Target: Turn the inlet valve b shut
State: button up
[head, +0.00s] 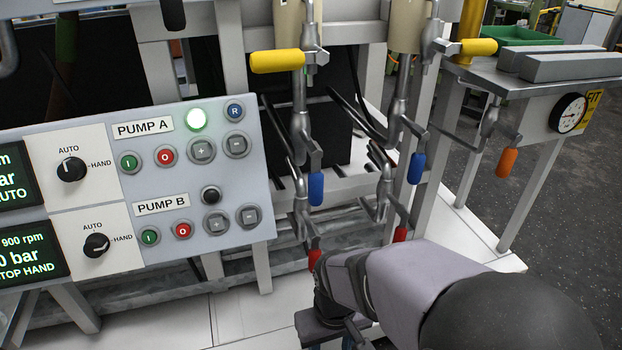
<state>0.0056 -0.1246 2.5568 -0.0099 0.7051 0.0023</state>
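Several lever valves sit on the pipes right of the control panel; no label tells which is inlet valve b. Two yellow handles, left (277,61) and right (470,47), lie level. Two blue handles, left (316,189) and right (417,168), hang down. Below them are two red handles, left (313,257) and right (401,234), also pointing down. An orange handle (508,162) hangs at the far right. My gripper (335,328) is low in the picture, just below the left red handle. Its fingers are partly hidden, and contact with the handle is unclear.
The control panel (255,180) stands at left; pump A's lamp (196,119) is lit, pump B's lamp (211,195) dark. A gauge (568,113) and a grey bench (520,75) are at right. Pipes and frame posts crowd the valves. My forearm covers the lower right.

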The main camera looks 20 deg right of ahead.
aim_at(322, 188)
jog(key=w+d+r+n+t+h+p, duration=0.15)
jog(key=w+d+r+p, duration=0.45)
jog(key=p, duration=0.7)
jog(key=w+d+r+n+t+p, duration=0.2)
jog(key=w+d+r+p, duration=0.35)
jog(key=r+p, duration=0.5)
jog(key=w+a+r+n+t+y+p, duration=0.1)
jog(key=w+a+n+t+y+p, duration=0.2)
jog(key=w+a+t+y+p, duration=0.3)
jog(key=r+t+y+b, duration=0.1)
jog(key=r, duration=0.1)
jog(key=s+r+t+y+b, duration=0.1)
jog(key=r+t+y+b, duration=0.1)
jog(key=r, duration=0.1)
jog(key=a+r+t+y+b, duration=0.1)
jog(key=r+t+y, duration=0.1)
jog(key=r, duration=0.1)
jog(key=shift+s+r, duration=0.15)
jog(key=shift+s, duration=0.1)
jog(key=shift+s+r+t+y, duration=0.1)
jog(key=shift+r+t+y, duration=0.15)
jog(key=shift+r, duration=0.15)
jog(key=x, duration=0.7)
